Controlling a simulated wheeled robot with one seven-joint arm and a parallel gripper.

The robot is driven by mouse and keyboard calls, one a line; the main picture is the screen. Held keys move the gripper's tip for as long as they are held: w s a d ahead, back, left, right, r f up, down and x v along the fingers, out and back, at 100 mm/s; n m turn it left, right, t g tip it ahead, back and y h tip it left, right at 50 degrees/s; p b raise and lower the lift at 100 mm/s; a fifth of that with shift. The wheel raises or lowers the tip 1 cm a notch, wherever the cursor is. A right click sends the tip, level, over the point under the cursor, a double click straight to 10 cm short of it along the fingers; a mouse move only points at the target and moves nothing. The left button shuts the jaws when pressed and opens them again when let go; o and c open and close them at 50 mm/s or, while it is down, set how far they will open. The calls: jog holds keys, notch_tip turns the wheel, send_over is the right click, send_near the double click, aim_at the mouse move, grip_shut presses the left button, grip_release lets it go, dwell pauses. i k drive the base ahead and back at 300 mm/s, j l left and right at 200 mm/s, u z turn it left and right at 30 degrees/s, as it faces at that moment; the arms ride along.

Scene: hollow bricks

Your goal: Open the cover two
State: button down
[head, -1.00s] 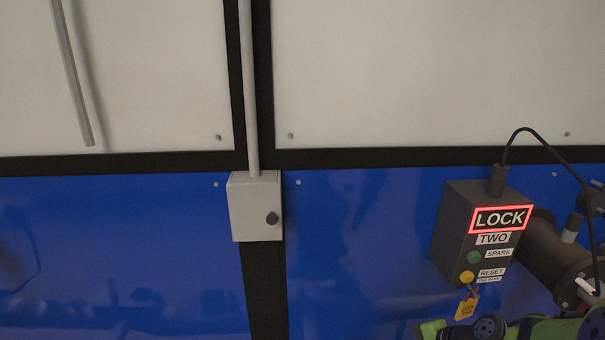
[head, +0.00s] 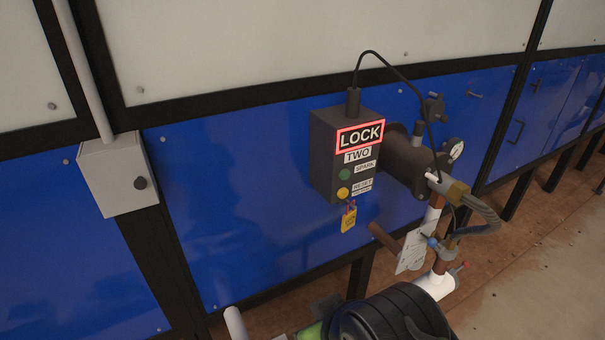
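A dark box labelled TWO (head: 345,155) is fixed in front of the blue wall panels in the head view. Its red-framed LOCK sign (head: 360,136) is lit. On its front are a green button (head: 345,174) marked SPARK and a yellow button (head: 343,192) marked RESET. A yellow tag (head: 349,219) hangs below the box. A dark cylinder (head: 405,158) stands behind it to the right; I cannot tell which part is the cover. Black and green parts at the bottom edge look like my arm. No gripper fingers show.
A grey wall box (head: 112,176) is at left. Brown floor (head: 540,270) is open at lower right.

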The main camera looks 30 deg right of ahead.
aim_at(436, 113)
jog(key=z, duration=1.65)
jog(key=i+l+u, duration=0.15)
jog(key=l+u, duration=0.35)
jog(key=i+l+u, duration=0.15)
jog(key=l+u, duration=0.15)
jog(key=u, duration=0.15)
jog(key=l+u, duration=0.95)
jog(key=i+l, duration=0.2)
jog(key=i, duration=0.2)
